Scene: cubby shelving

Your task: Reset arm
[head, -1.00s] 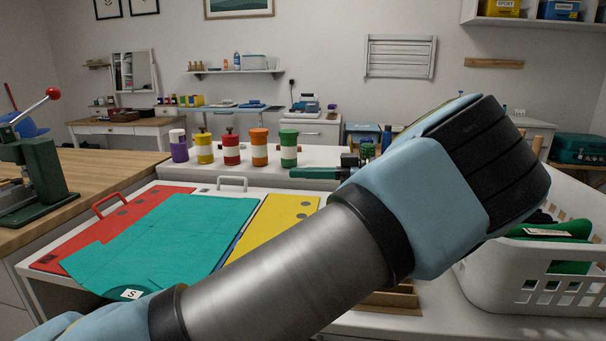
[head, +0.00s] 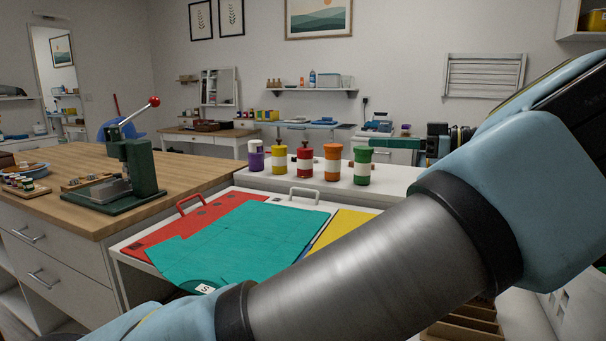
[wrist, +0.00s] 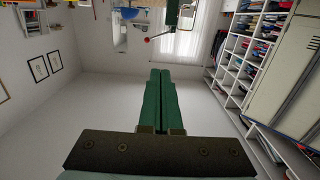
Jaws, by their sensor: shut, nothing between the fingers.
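My gripper (wrist: 160,72) shows in the wrist view with its two green fingers together and nothing between them. It points into open air, with floor and wall behind. In the head view my gripper (head: 380,142) shows small behind my arm, its green fingers pointing left above the white counter. My arm's large grey and blue links cross the right half of the head view and hide part of the counter.
A green press with a red-knobbed lever (head: 130,165) stands on the wooden bench (head: 60,205) at left. A teal sheet (head: 235,240) lies over red (head: 160,235) and yellow (head: 345,225) boards. Several coloured jars (head: 332,163) stand on the white counter behind.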

